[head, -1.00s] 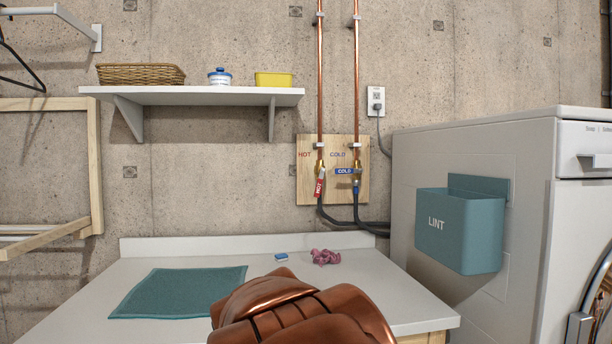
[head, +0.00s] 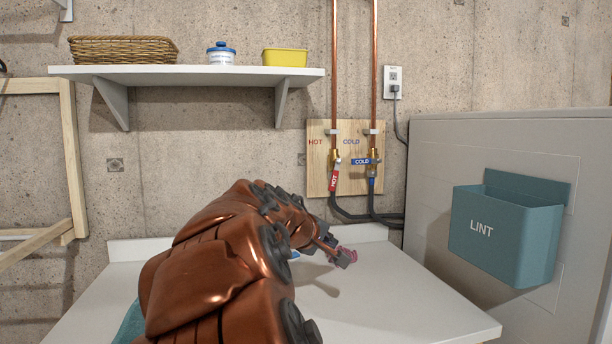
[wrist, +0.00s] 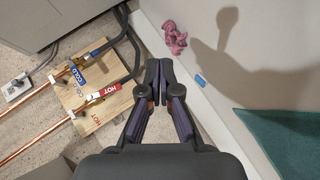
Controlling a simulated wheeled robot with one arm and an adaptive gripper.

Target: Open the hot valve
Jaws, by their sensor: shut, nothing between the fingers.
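The hot valve with its red HOT lever (head: 335,177) is on a wooden board (head: 318,150) on the wall. Its lever hangs down, roughly in line with the copper pipe, slightly tilted. The red lever also shows left of my fingers in the wrist view (wrist: 108,91). The cold valve's blue COLD lever (head: 365,161) lies across its pipe, to the right of the hot one. My gripper (head: 345,258) is over the white counter, below and apart from the valves. In the wrist view its fingers (wrist: 159,66) are shut and empty.
The white counter (head: 400,300) is below. A shelf (head: 200,74) with a basket is upper left. A LINT bin (head: 505,235) hangs on the white machine at right.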

